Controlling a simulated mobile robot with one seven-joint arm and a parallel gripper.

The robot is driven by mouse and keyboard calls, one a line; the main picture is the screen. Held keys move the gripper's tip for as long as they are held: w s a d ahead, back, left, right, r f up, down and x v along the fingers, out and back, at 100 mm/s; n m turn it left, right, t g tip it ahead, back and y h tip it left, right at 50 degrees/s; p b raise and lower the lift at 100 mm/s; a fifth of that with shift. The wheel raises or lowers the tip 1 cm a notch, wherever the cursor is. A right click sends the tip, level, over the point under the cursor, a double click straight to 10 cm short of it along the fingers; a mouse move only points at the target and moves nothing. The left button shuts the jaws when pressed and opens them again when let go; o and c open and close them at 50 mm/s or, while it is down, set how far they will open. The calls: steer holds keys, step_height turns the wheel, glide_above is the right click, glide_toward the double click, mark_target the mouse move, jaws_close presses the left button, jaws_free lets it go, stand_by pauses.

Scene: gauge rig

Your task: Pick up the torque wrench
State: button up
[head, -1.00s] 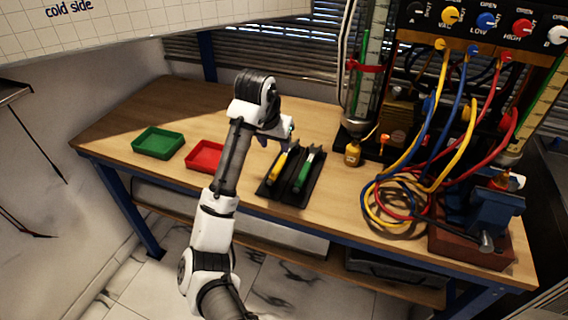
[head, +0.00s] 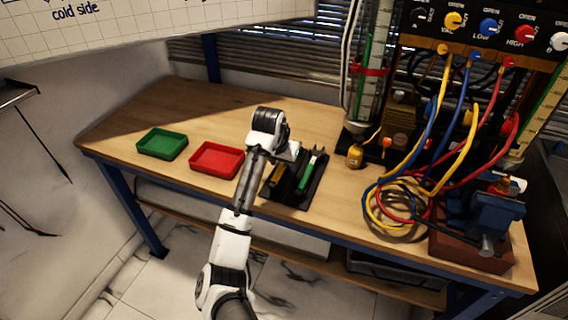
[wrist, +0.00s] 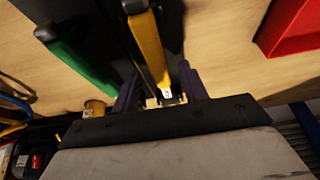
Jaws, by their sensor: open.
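Two slim tools lie side by side in a black tray (head: 287,198) on the bench. One is a yellow-handled tool (head: 277,173), the other a green-handled tool (head: 306,176). I cannot tell from their looks which is the torque wrench. In the wrist view my gripper (wrist: 159,97) is open, with the end of the yellow tool (wrist: 148,48) showing between its dark purple fingers. I cannot tell whether they touch it. The green tool (wrist: 80,58) lies to the left there. In the head view my arm hides the gripper and part of the yellow tool.
A red bin (head: 217,160) and a green bin (head: 163,144) stand left of the tray. The bench front between bins and tray is clear.

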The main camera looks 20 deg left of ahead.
steer(key=shift+f, duration=0.2)
stand_by(0.5)
steer(key=shift+c, duration=0.3)
jaws_close()
